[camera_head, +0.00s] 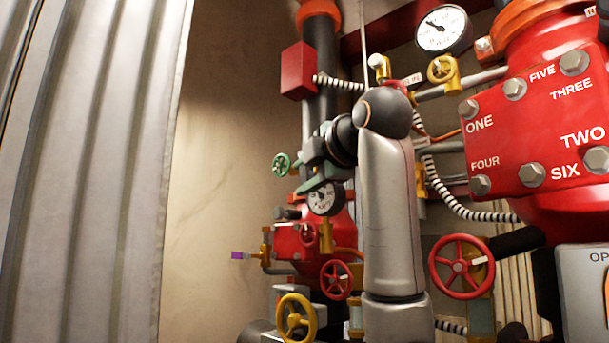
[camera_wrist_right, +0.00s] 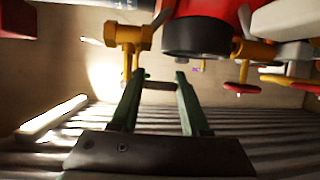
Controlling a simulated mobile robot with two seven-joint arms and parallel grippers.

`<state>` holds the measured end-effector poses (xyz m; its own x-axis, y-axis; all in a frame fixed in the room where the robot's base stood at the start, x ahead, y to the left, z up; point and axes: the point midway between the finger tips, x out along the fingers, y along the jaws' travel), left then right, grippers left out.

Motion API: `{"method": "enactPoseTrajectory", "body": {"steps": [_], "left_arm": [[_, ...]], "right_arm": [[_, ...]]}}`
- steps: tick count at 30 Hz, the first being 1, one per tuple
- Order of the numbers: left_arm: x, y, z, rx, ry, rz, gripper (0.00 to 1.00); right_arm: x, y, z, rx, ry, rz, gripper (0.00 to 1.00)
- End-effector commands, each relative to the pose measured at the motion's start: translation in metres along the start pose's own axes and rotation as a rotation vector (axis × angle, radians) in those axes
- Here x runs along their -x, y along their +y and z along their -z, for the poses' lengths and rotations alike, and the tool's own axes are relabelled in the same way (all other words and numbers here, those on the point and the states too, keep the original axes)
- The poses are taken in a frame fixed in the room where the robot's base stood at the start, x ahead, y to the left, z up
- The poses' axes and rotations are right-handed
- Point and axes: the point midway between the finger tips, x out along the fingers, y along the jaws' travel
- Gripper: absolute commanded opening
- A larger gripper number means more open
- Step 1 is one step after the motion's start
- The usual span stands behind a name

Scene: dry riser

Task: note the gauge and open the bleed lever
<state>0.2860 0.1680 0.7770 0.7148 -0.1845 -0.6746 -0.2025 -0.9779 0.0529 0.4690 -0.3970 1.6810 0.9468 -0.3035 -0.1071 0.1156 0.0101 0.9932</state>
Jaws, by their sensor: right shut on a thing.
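A large white dial gauge (camera_head: 443,28) stands at the top right, its dark needle pointing to the upper left. A smaller gauge (camera_head: 325,198) sits lower, just below my right gripper (camera_head: 314,186), and is partly covered. A purple-tipped lever (camera_head: 240,255) sticks out left from a brass valve; a small purple spot also shows in the right wrist view (camera_wrist_right: 196,69). I cannot tell which part is the bleed lever. My right gripper's green fingers (camera_wrist_right: 160,92) stand apart, with a grey bar (camera_wrist_right: 160,86) showing between their tips. My left gripper is out of view.
A green handwheel (camera_head: 282,164) is left of my right gripper. Red handwheels (camera_head: 461,267) and a yellow one (camera_head: 295,318) stand low. A red numbered valve body (camera_head: 540,120) fills the right. Corrugated grey sheet (camera_head: 85,170) borders the left; bare wall lies between.

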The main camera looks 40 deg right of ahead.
Motion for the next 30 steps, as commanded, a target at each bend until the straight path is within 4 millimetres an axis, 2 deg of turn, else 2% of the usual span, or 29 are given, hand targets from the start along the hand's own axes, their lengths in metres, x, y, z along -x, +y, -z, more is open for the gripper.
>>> {"method": "enactPoseTrajectory", "body": {"steps": [1, 5, 10, 16, 25, 26, 30], "left_arm": [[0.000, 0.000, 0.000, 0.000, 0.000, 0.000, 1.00], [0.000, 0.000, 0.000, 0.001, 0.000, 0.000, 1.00], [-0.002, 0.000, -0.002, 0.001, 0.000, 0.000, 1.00], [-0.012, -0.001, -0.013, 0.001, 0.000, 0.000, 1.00], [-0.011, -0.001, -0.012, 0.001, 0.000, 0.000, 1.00], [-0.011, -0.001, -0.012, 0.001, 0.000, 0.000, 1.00], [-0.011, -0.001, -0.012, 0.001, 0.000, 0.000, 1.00]], "right_arm": [[0.000, 0.000, 0.000, 0.000, 0.000, 0.002, 0.14], [0.000, -0.001, 0.000, 0.000, 0.000, 0.002, 0.00], [-0.001, -0.002, 0.001, -0.003, 0.000, -0.006, 0.00], [-0.005, -0.004, 0.002, -0.043, 0.000, -0.103, 0.00], [-0.005, 0.000, 0.003, -0.051, 0.001, -0.120, 0.00], [-0.005, 0.000, 0.003, -0.051, 0.001, -0.120, 0.47], [-0.005, 0.000, 0.003, -0.051, 0.001, -0.120, 0.63]]}}
